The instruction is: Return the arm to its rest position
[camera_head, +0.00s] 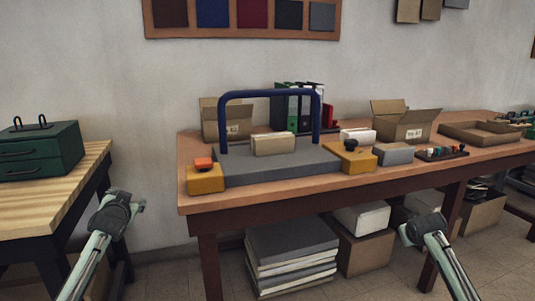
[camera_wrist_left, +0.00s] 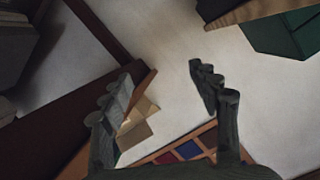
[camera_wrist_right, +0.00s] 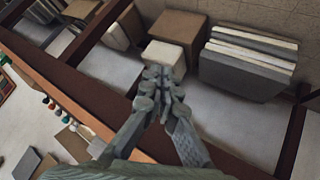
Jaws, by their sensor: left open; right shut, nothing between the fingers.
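My left arm comes in at the lower left of the head view, in the gap between the two tables; its gripper fingers are hard to make out there. In the left wrist view my left gripper (camera_wrist_left: 168,88) is open with wide-spread, empty fingers. My right arm stands at the lower right of the head view, in front of the long table. In the right wrist view my right gripper (camera_wrist_right: 163,88) is shut, its fingertips together with nothing between them. Neither gripper touches anything that I can see.
A long brown table (camera_head: 300,190) bears a grey slab with a blue arch (camera_head: 270,95), yellow blocks and cardboard boxes. A wooden-topped bench (camera_head: 60,190) with a green toolbox (camera_head: 40,148) stands left. Stacked panels (camera_head: 290,260) and boxes lie under the long table.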

